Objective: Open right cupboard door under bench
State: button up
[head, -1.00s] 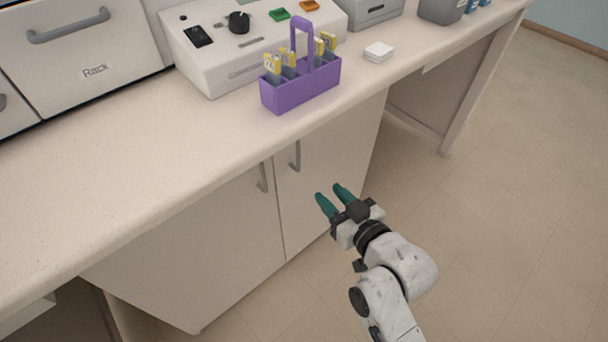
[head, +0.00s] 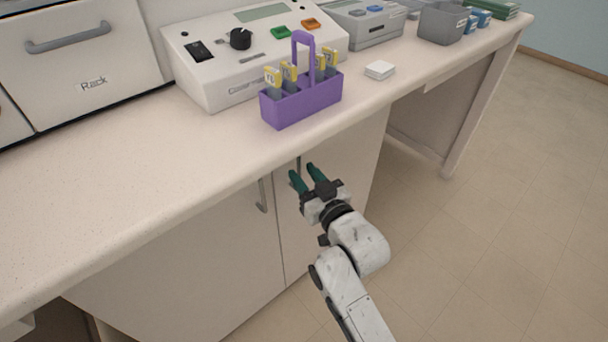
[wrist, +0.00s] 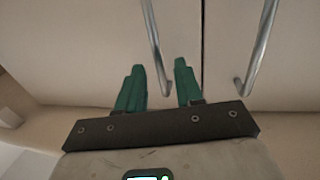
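The right cupboard door (head: 350,147) under the bench is shut, flush with the left door (head: 225,240). Its metal bar handle (head: 299,162) is mostly hidden by my gripper (head: 303,171) in the head view. My gripper has green fingers, spread apart and empty, pointing at the door. In the wrist view one bar handle (wrist: 155,45) runs between my two fingers (wrist: 159,67) in the picture; it matches the right door's handle. I cannot tell how deep it sits between them. The left door's handle (head: 262,195) shows just left of my gripper, and also in the wrist view (wrist: 260,45).
The bench top (head: 150,190) overhangs the doors just above my gripper. A purple slide rack (head: 302,104) stands near its front edge, with a white machine (head: 225,80) behind and a small white stack (head: 380,69) to its right. Floor (head: 470,240) at right is clear.

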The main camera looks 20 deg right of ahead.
jog(key=shift+w+a, duration=0.1)
jog(key=shift+w, duration=0.25)
jog(key=shift+c, duration=0.2)
grip_shut()
dwell(1.0)
